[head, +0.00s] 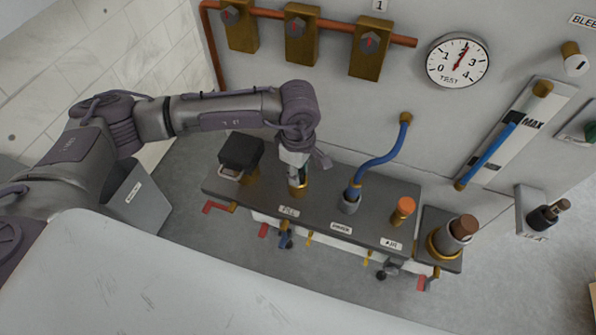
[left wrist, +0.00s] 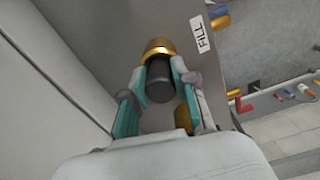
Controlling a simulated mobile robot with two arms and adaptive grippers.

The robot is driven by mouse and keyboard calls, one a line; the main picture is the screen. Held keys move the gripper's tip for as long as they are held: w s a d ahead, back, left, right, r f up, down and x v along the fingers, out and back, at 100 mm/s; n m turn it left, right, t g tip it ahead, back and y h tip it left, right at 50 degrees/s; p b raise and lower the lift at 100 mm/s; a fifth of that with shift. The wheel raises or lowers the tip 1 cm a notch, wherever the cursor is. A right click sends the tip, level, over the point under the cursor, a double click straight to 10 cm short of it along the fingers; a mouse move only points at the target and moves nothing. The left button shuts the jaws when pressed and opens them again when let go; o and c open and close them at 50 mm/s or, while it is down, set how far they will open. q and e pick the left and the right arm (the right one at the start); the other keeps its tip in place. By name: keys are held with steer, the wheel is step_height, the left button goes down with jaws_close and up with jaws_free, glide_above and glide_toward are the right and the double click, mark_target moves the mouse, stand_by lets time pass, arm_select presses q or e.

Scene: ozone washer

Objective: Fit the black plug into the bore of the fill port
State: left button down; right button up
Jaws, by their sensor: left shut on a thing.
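The fill port (head: 299,188) is a brass collar on the dark shelf, behind the FILL label. It also shows in the left wrist view (left wrist: 157,45). My left gripper (head: 297,170) is directly above it, pointing down. In the left wrist view its teal fingers (left wrist: 160,76) are shut on the black plug (left wrist: 161,88), a dark cylinder. The plug's far end overlaps the brass collar there. I cannot tell whether it is in the bore or just above it. In the head view the gripper mostly hides the plug. My right gripper is not in view.
A black block (head: 240,152) on a brass base stands left of the port. A blue hose (head: 381,159) rises from a grey fitting (head: 350,201) on the right. Further right are an orange cap (head: 406,205) and a brown-topped cylinder (head: 459,232). A gauge (head: 458,60) hangs on the wall.

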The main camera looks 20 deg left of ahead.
arm_select(q)
steer(key=shift+f, duration=0.1)
steer(key=c, duration=0.9)
jaws_free()
steer(key=shift+r, duration=0.55)
step_height(320, 180, up, 10)
steer(key=b, duration=0.2)
steer(key=shift+f+b, duration=0.15)
steer(key=shift+b, duration=0.25)
steer(key=shift+r, duration=0.8)
